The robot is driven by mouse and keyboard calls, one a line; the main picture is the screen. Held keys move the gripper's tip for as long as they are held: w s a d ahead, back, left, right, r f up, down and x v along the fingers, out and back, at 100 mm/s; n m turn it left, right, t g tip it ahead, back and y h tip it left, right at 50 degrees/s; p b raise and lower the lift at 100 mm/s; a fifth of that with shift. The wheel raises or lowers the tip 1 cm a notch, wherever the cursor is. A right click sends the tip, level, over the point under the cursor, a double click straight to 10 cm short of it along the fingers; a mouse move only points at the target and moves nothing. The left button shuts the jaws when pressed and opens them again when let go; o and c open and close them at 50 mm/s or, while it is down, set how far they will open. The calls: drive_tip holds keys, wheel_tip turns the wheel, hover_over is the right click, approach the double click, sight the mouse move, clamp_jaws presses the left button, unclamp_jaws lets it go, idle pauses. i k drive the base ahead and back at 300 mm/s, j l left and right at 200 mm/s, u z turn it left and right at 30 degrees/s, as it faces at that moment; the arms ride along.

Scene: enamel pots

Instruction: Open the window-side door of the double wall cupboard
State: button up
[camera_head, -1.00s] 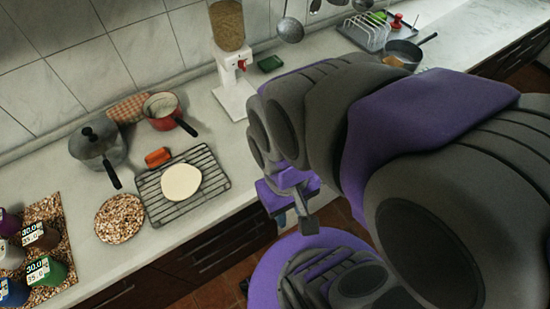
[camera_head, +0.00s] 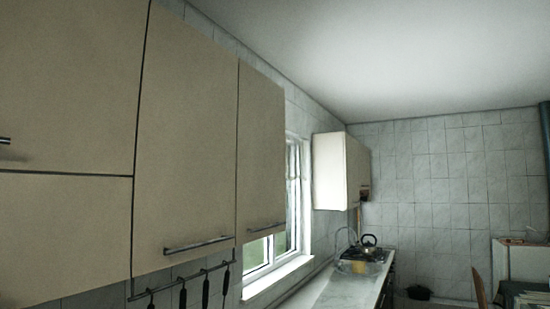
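The wall cupboard has two tall beige doors side by side. The window-side door (camera_head: 262,145) is the right one, and it looks closed. Its bar handle (camera_head: 266,228) runs along its bottom edge. The other door (camera_head: 187,140) is to its left, also looks closed, and has a longer horizontal bar handle (camera_head: 199,245) near its bottom edge. My gripper and arm are not in this view.
More beige cupboard fronts (camera_head: 62,90) are at the left. Utensils (camera_head: 205,290) hang from a rail under the cupboard. The window (camera_head: 280,215) is right of it. Beyond are a far wall cupboard (camera_head: 332,170), a kettle (camera_head: 370,245) and counter (camera_head: 335,293). The ceiling side is clear.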

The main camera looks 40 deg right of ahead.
sight(260, 203)
drive_tip(key=z, duration=1.25)
